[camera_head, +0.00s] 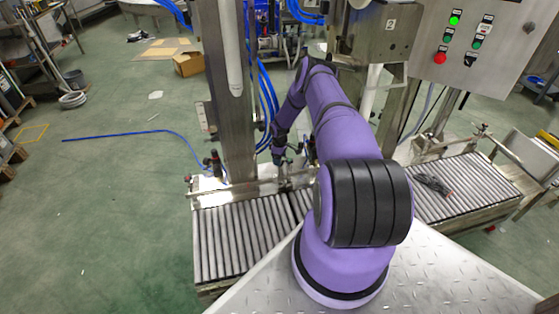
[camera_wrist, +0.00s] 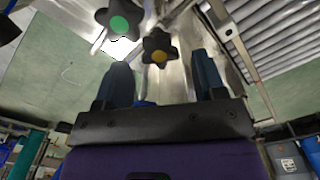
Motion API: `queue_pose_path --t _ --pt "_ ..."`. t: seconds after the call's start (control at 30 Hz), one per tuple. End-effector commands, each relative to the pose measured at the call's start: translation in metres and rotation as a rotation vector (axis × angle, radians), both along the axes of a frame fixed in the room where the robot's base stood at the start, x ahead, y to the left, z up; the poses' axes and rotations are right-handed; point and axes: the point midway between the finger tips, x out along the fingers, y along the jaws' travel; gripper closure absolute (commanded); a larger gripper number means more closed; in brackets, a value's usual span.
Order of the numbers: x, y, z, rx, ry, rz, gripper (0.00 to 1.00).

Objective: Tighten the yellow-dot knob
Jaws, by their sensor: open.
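The yellow-dot knob (camera_wrist: 159,46) is a black star-shaped knob with a yellow centre in the wrist view. It appears between and just beyond the fingers of my gripper (camera_wrist: 163,75), which are apart with nothing between them. A similar black knob with a green dot (camera_wrist: 119,19) is up and to the left of it. In the head view, my gripper (camera_head: 284,162) is low by the conveyor's rail, and it is too small there to make out the knobs clearly.
The roller conveyor (camera_head: 240,240) runs across below the rail, and dark cables (camera_head: 433,184) lie on its right part. A steel post (camera_head: 228,90) with blue hoses stands close left of my arm. A control box (camera_head: 470,45) is at upper right. Green floor is open at left.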

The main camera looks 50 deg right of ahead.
Motion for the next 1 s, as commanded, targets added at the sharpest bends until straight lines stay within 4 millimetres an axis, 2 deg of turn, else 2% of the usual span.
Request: queue_pose_path --t 0.3,0.5,0.7,1.0 --pt "0.001 -0.001 0.058 -0.001 -0.002 0.000 0.36" --pt "0.001 0.000 0.083 -0.001 -0.002 0.001 0.36" --pt "0.001 0.000 0.093 0.000 -0.001 0.000 0.36" --pt "0.000 0.000 0.093 0.000 -0.001 0.000 0.36"
